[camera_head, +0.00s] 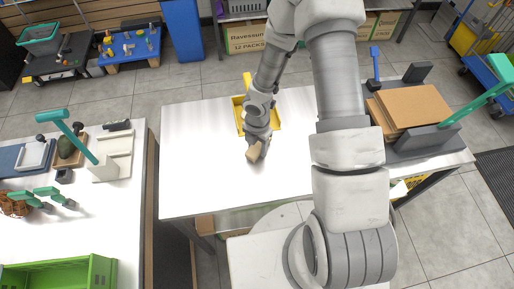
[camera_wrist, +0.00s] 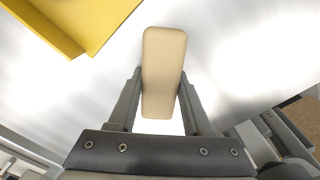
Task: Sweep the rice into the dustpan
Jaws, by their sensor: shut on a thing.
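The yellow dustpan (camera_head: 238,112) lies on the white table (camera_head: 195,160), partly hidden behind my gripper and arm. Its edge also shows at the upper left of the wrist view (camera_wrist: 95,20). My gripper (camera_wrist: 160,95) is shut on a tan block-like brush (camera_wrist: 163,60), with one finger on each side. In the head view, the brush (camera_head: 254,152) is tilted and sits just in front of the dustpan, apart from it. Bristles cannot be made out. I cannot make out any rice grains on the bright tabletop.
Brown boards (camera_head: 412,104) lie on a dark stand at the table's right end, beside a green-handled tool (camera_head: 475,103). A side counter (camera_head: 110,215) on the left holds a green crate (camera_head: 75,272) and several tools. The table's left and front areas look clear.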

